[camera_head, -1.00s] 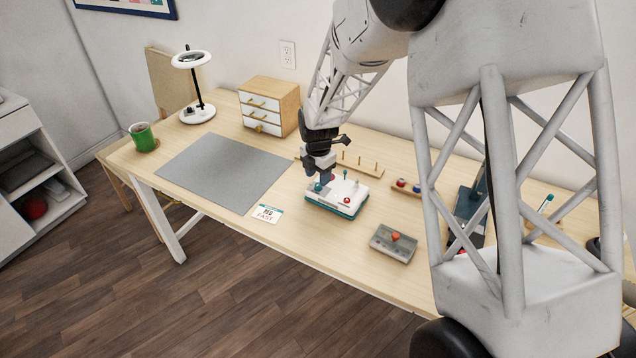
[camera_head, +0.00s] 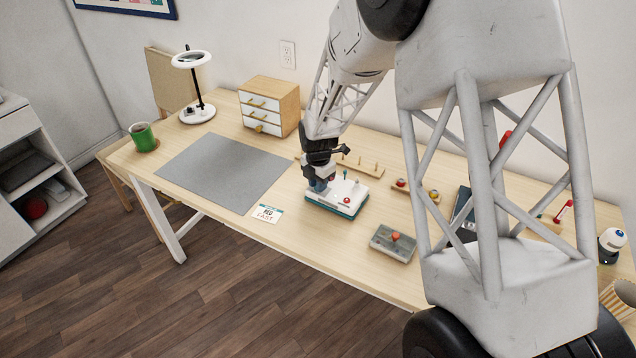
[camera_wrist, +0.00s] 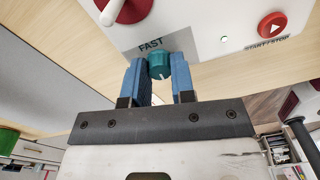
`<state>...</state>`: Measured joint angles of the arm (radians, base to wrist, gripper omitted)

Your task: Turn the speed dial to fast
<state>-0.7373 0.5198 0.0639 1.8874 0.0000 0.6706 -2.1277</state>
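The speed dial (camera_wrist: 162,66) is a small teal knob with a short white mark, on the white control unit with a teal base (camera_head: 343,203). In the wrist view, the printed word FAST is beside the dial, up and to the left; the mark faces down toward my gripper. My gripper (camera_wrist: 160,72) has its two blue fingers close on both sides of the dial, seemingly touching it. It also shows at the unit's left end in the head view (camera_head: 319,186), where the fingers hide the dial. A card reading FAST (camera_head: 267,214) lies left of the unit.
The unit also bears a red start/stop button (camera_wrist: 271,25) and a red knob with a white lever (camera_wrist: 122,8). A grey box with an orange-red knob (camera_head: 394,243) stands nearby. A rack with pegs (camera_head: 358,166) is behind. The grey mat (camera_head: 222,172) is clear.

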